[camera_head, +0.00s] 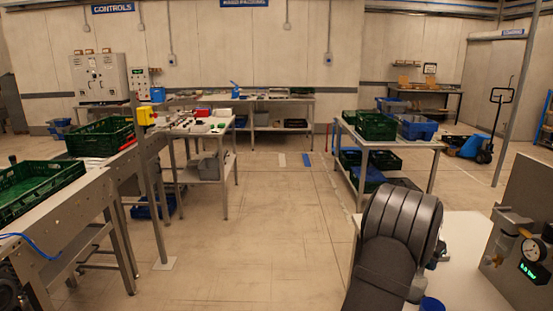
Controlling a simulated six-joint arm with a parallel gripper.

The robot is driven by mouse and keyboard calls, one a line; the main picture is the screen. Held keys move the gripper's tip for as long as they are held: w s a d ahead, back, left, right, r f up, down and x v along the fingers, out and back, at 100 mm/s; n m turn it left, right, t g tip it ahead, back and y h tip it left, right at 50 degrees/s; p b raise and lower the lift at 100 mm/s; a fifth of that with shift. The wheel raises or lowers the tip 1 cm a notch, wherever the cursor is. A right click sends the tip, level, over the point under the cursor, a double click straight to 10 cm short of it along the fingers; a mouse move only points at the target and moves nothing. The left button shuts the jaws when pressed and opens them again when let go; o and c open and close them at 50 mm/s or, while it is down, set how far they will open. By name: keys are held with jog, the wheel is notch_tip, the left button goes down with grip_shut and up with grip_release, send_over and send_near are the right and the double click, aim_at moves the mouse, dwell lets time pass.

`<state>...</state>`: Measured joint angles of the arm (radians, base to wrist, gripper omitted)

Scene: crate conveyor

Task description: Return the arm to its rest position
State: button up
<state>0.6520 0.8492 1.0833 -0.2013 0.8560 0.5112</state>
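My gripper is not in this view, so whether it is open or shut does not show. Dark, ribbed parts of my own arm fill the lower right of the picture, in front of a white tabletop (468,262). The rest of my arm is out of the frame or hidden. No object is seen held.
A conveyor (62,215) with green crates (40,186) runs along the left. A table (395,143) with green and blue crates stands right of centre. A panel with a pressure gauge (533,249) stands at the right edge. The middle floor (250,250) is clear.

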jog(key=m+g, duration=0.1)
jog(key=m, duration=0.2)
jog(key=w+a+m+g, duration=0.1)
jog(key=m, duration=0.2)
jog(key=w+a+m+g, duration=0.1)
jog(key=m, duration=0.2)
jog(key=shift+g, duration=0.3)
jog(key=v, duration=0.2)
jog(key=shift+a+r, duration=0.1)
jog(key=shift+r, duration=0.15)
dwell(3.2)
